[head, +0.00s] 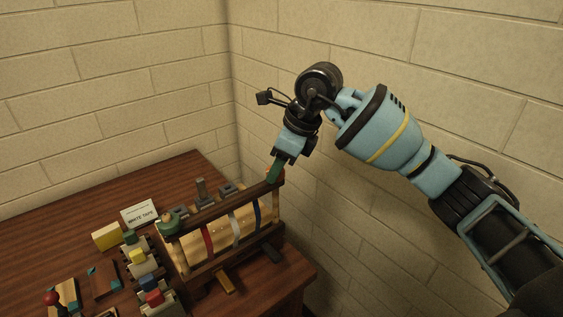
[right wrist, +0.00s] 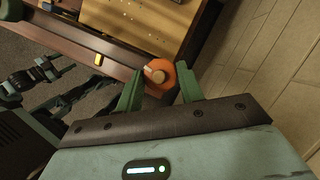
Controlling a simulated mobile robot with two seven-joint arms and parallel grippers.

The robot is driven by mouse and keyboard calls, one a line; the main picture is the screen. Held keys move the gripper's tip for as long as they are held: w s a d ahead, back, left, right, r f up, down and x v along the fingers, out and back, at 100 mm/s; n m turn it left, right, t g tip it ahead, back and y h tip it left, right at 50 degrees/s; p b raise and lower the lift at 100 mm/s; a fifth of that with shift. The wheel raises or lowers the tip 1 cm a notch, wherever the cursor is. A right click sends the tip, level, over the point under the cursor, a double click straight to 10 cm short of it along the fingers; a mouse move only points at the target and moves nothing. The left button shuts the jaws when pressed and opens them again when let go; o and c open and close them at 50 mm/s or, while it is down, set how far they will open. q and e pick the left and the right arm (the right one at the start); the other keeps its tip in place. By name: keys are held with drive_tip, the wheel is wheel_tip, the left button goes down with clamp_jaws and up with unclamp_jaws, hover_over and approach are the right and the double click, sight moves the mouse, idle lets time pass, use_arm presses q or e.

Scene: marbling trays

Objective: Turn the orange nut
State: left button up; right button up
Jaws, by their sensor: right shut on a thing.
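The frame (head: 222,251) holds a pale panel crossed by red, white and blue bands. A green knob (head: 168,222) is at its left corner. A sign (head: 139,214), a yellow block (head: 107,236) and several small blocks crowd the left. Brick walls stand close behind and right.

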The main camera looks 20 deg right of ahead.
drive_tip(key=shift+m+t+h+p, duration=0.3)
drive_tip(key=shift+m+p, duration=0.2)
drive_tip(key=shift+m, duration=0.6)
drive_tip(key=o, duration=1)
drive_tip(key=shift+v, duration=3.9)
drive_tip(key=shift+a, duration=0.1)
